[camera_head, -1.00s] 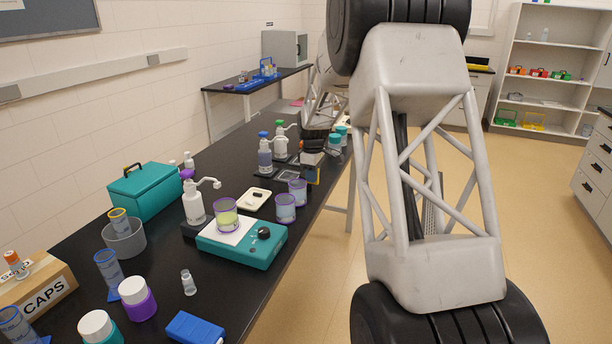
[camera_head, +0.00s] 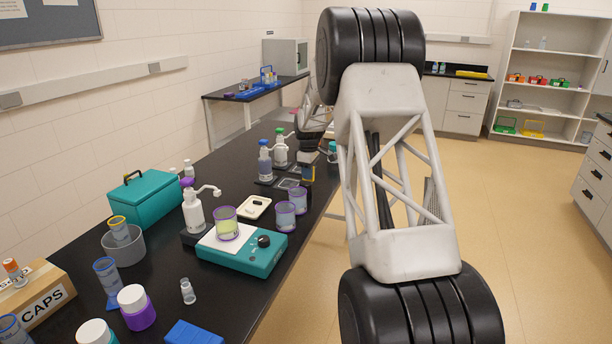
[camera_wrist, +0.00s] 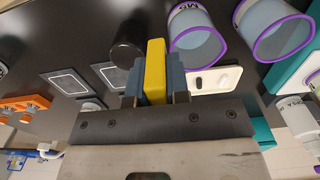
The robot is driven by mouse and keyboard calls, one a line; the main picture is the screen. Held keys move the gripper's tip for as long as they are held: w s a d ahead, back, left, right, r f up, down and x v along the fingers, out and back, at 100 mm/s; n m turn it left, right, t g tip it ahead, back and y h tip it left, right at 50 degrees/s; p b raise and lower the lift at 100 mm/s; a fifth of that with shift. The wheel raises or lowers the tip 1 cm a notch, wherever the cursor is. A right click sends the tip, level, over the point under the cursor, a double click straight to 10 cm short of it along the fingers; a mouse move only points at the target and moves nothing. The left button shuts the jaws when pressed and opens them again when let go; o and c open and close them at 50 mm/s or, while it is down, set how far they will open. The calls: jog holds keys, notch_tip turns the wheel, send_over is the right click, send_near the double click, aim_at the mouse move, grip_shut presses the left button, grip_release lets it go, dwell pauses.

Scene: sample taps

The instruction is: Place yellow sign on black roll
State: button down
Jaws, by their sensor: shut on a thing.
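The yellow sign (camera_wrist: 155,70) is a narrow yellow block seen edge-on in the wrist view. My gripper (camera_wrist: 156,82) is shut on it, with one blue-grey finger on each side. The black roll (camera_wrist: 127,42) is a dark cylinder just left of the sign in the wrist view, close to it. Whether they touch cannot be told. In the head view my gripper (camera_head: 308,160) is over the bench's right side, beyond the purple-rimmed beakers. The sign shows small there, and the roll is hard to make out against the black bench.
Two purple-rimmed beakers (camera_head: 285,215) (camera_head: 298,200) stand near the gripper; one shows beside the sign in the wrist view (camera_wrist: 195,35). A white tray (camera_head: 254,207), pump bottles (camera_head: 265,160) and a teal scale (camera_head: 245,250) are close. Flat grey pads (camera_wrist: 75,85) lie beyond the roll.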

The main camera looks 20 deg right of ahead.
jog(key=shift+w+d+f, duration=0.1)
jog(key=shift+w+d, duration=0.2)
jog(key=shift+w, duration=0.75)
jog(key=shift+w+d+f, duration=0.1)
jog(key=shift+w+d, duration=0.2)
jog(key=shift+w, duration=0.75)
jog(key=shift+w+d+f, duration=0.1)
jog(key=shift+w+d, duration=0.2)
jog(key=shift+w, duration=0.75)
jog(key=shift+f, duration=0.1)
jog(key=shift+f, duration=1.65)
jog(key=shift+f, duration=0.1)
jog(key=c, duration=1.1)
grip_release()
notch_tip(320, 180, up, 12)
